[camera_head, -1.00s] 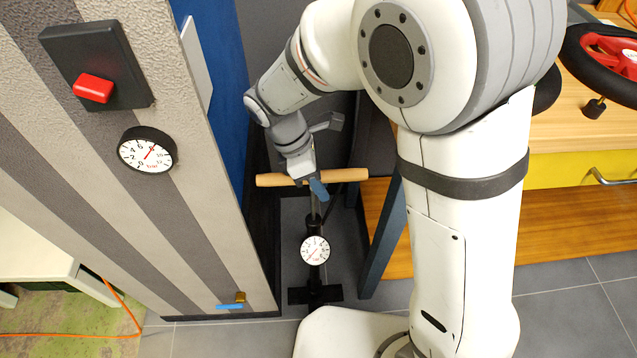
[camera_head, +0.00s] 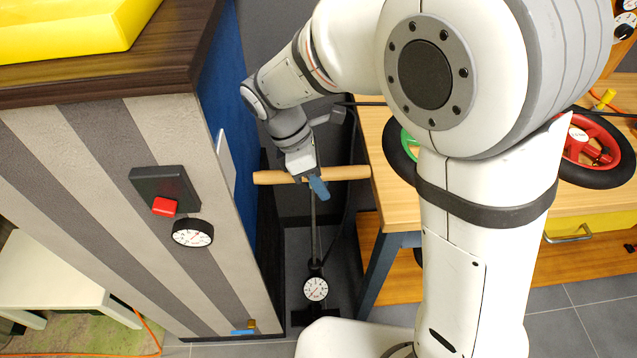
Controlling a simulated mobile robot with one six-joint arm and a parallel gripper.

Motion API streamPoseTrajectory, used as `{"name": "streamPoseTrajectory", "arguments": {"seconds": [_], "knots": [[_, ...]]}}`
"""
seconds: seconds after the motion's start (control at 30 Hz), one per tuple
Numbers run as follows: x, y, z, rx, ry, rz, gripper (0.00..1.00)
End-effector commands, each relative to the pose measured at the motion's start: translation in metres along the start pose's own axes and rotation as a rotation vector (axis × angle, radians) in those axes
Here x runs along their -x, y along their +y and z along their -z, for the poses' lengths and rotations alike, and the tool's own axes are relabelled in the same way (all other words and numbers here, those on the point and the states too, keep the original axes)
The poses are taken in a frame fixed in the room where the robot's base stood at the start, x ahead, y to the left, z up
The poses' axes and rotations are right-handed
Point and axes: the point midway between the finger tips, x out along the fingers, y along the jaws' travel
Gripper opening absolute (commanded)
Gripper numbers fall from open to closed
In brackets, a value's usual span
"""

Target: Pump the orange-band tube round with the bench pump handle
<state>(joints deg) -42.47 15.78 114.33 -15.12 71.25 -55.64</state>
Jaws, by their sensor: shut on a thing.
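The bench pump stands on the floor between the striped cabinet and the workbench. Its wooden crossbar handle (camera_head: 345,173) is raised well above the pump body on a long thin rod (camera_head: 313,228). The pump's round white gauge (camera_head: 315,289) shows low down near the base. My gripper (camera_head: 312,180) is shut on the handle near its middle, with a blue fingertip showing in front. On the workbench, a wheel with a red hub (camera_head: 592,152) and a black tyre lies at the right. A wheel with a green part (camera_head: 408,142) is mostly hidden behind my arm. I cannot make out an orange band on either tyre.
The striped cabinet (camera_head: 110,215) closes in the left side, with a red switch (camera_head: 164,206) and a round gauge (camera_head: 193,233) on it. The wooden workbench (camera_head: 384,190) and its leg stand close on the right. The pump's gap is narrow.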

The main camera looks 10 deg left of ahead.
Motion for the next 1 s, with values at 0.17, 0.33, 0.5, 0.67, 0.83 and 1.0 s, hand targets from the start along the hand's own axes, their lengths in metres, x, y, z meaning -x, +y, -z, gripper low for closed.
{"name": "streamPoseTrajectory", "arguments": {"seconds": [0.17, 0.33, 0.5, 0.67, 0.83, 1.0], "knots": [[0.0178, -0.0032, -0.0071, -0.001, 0.001, -0.003, 0.0], [0.0204, -0.0037, -0.0083, -0.001, 0.001, -0.002, 0.0], [0.02, -0.0037, -0.0082, -0.001, 0.001, -0.002, 0.0], [0.0197, -0.0037, -0.0081, -0.001, 0.001, -0.002, 0.26], [0.0194, -0.0038, -0.0081, 0.0, 0.0, -0.001, 0.4], [0.0191, -0.0039, -0.0081, 0.0, 0.0, -0.001, 0.47]]}}
